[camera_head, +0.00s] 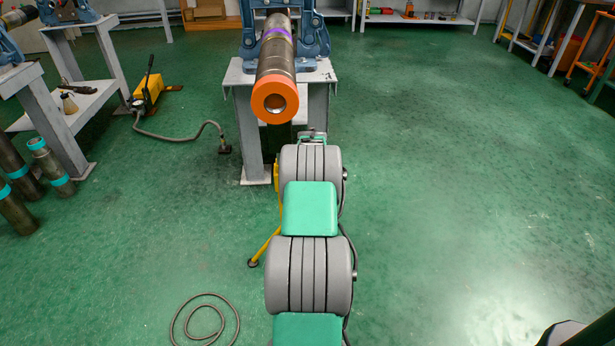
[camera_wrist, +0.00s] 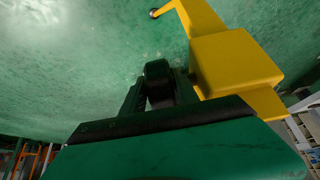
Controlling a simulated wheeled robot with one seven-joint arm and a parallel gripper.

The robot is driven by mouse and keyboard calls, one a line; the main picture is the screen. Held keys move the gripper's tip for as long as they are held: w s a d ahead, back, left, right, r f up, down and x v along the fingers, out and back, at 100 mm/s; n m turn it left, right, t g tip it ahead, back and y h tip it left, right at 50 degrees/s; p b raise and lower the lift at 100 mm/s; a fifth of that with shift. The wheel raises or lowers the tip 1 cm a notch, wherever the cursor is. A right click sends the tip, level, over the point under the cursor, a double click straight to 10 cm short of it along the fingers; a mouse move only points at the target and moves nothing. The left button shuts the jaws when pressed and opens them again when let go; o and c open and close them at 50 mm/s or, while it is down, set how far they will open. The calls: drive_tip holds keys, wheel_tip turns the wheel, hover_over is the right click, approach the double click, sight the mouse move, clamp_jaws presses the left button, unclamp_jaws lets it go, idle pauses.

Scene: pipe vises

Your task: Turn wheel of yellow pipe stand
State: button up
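The yellow pipe stand (camera_wrist: 238,62) fills the upper right of the wrist view, with a block-like body and a leg reaching up to a dark foot. In the head view its leg (camera_head: 264,245) shows beside my arm, and most of the stand is hidden. My gripper (camera_wrist: 160,78) has its two dark fingers on either side of a black rounded piece (camera_wrist: 157,72), close to the yellow body. This piece may be part of the wheel; I cannot tell. The fingertips lie close against its sides, but whether they grip it is unclear. My arm hides the gripper in the head view.
A pipe with an orange end (camera_head: 268,104) juts toward me from a blue vise (camera_head: 312,35) on a grey table (camera_head: 325,75). A yellow pump (camera_head: 147,90) with a hose lies left. A hose coil (camera_head: 205,325) lies on the floor. The right floor is clear.

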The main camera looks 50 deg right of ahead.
drive_tip(key=p+v, duration=0.2)
drive_tip(key=v, duration=0.5)
drive_tip(key=shift+r, duration=0.4)
drive_tip(key=shift+a, duration=0.2)
idle(0.9)
